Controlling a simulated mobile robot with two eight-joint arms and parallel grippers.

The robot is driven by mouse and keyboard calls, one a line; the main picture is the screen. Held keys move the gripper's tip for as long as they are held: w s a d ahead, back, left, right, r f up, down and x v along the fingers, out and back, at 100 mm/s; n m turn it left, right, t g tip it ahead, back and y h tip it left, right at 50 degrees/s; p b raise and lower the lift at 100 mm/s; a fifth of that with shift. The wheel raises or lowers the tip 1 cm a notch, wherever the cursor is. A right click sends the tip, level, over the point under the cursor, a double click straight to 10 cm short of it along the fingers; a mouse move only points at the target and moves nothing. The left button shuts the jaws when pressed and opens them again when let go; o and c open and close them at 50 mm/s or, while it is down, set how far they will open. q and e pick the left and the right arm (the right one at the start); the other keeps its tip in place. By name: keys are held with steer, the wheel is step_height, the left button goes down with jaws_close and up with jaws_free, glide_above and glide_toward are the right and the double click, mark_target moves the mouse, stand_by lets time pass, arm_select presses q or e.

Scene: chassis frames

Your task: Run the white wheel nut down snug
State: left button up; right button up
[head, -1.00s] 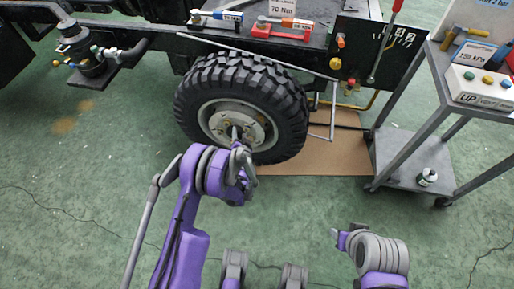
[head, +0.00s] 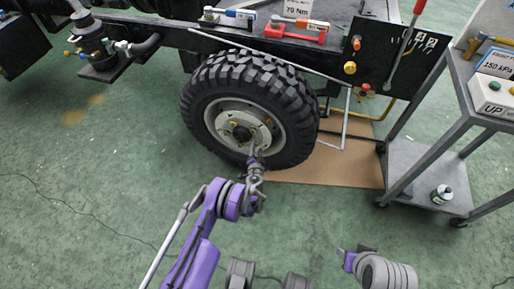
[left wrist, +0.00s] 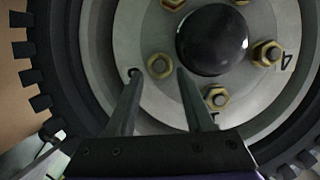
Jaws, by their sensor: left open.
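The black tyre's pale wheel (head: 222,110) faces me, with a dark round hub cap (head: 241,133) at its middle. In the left wrist view the hub cap (left wrist: 212,40) is ringed by several brass-coloured nuts. One nut (left wrist: 160,65) shows between and beyond my fingertips, with a greyish centre; I cannot tell whether they touch it. No nut looks clearly white. My left gripper (left wrist: 158,77) is open and empty; in the head view it (head: 256,152) is at the lower part of the wheel. My right gripper (head: 345,254) is low at the right, away from the wheel; its fingers are unclear.
A grey trolley (head: 425,160) stands right of the wheel, with a bottle (head: 441,194) on its lower shelf. A cardboard sheet (head: 350,170) lies under the wheel.

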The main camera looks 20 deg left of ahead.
arm_select(q)
steer(key=shift+x, duration=1.1)
